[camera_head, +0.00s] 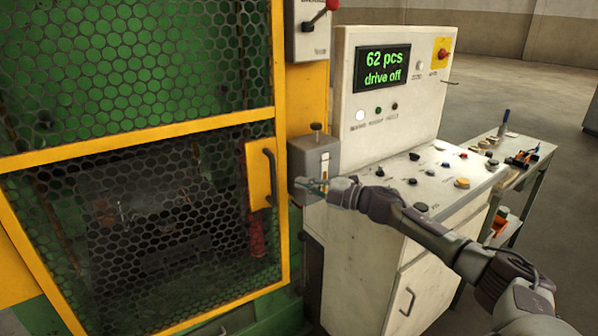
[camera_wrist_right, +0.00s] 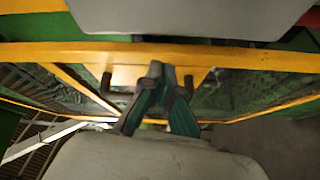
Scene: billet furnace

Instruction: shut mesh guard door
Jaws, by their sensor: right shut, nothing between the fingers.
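The mesh guard door (camera_head: 140,135) fills the left of the head view, a yellow frame with dark hexagonal mesh. Its right edge lies close beside the yellow post (camera_head: 306,100); I cannot tell whether a gap is left. A dark bar handle (camera_head: 271,178) sits on a yellow plate near that edge. My right gripper (camera_head: 310,185) is shut and empty, in front of the grey latch box (camera_head: 318,160), just right of the handle. In the right wrist view the shut fingers (camera_wrist_right: 160,85) partly hide the yellow plate, with dark handle ends (camera_wrist_right: 106,82) on either side. Contact is unclear.
A white control console (camera_head: 390,170) with a lit display and buttons stands right of the door, under my right forearm. A side table (camera_head: 525,170) with small items stands farther right. A grey switch box (camera_head: 310,35) with a red-knobbed lever is above. Open floor lies at right.

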